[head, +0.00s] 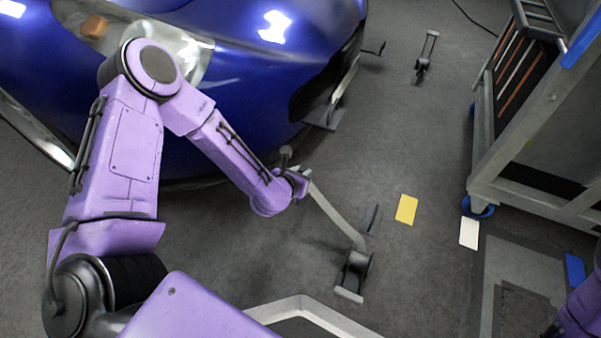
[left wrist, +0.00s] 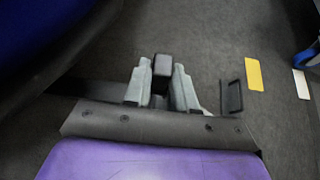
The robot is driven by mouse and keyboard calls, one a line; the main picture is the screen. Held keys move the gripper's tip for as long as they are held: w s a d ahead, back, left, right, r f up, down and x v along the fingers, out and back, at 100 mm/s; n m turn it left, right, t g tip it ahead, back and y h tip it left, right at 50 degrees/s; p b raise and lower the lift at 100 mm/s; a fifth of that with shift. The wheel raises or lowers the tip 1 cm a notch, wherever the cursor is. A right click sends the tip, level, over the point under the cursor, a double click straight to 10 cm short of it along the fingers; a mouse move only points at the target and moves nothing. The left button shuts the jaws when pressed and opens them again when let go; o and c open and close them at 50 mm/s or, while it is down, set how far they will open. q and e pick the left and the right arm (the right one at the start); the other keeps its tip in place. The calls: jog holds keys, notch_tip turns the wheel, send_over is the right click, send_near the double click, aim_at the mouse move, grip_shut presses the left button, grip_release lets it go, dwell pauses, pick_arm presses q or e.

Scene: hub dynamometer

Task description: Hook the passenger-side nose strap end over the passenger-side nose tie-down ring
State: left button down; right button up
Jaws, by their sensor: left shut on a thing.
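My left gripper (head: 303,178) is low in front of the blue car's nose. In the left wrist view its two grey fingers (left wrist: 162,88) are closed on a dark block-like strap end (left wrist: 162,68). A grey strap (head: 335,215) runs from the gripper down to a ratchet-like floor fitting (head: 352,275). A dark frame-like piece (head: 372,219) stands beside the strap; it also shows in the left wrist view (left wrist: 232,97). I cannot tell whether it is the tie-down ring. My right gripper is not in view; only part of that arm shows at the lower right.
The blue car (head: 240,90) fills the upper left. Another floor fitting (head: 423,62) stands at the back. A wheeled metal cart (head: 480,180) stands at the right. Yellow (head: 406,209) and white (head: 469,233) floor patches lie on open grey floor.

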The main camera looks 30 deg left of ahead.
pick_arm(q)
jog(key=shift+f+b, duration=0.8)
jog(key=shift+f, duration=0.3)
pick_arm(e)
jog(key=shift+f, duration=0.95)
pick_arm(q)
jog(key=shift+r, duration=0.1)
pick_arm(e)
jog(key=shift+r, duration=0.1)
pick_arm(q)
jog(key=c, duration=0.8)
grip_release()
jog(key=shift+c, duration=0.2)
jog(key=p+v, duration=0.5)
jog(key=v, duration=0.5)
jog(key=shift+s, duration=0.25)
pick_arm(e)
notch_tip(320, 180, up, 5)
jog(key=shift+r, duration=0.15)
pick_arm(q)
jog(key=shift+r, duration=0.15)
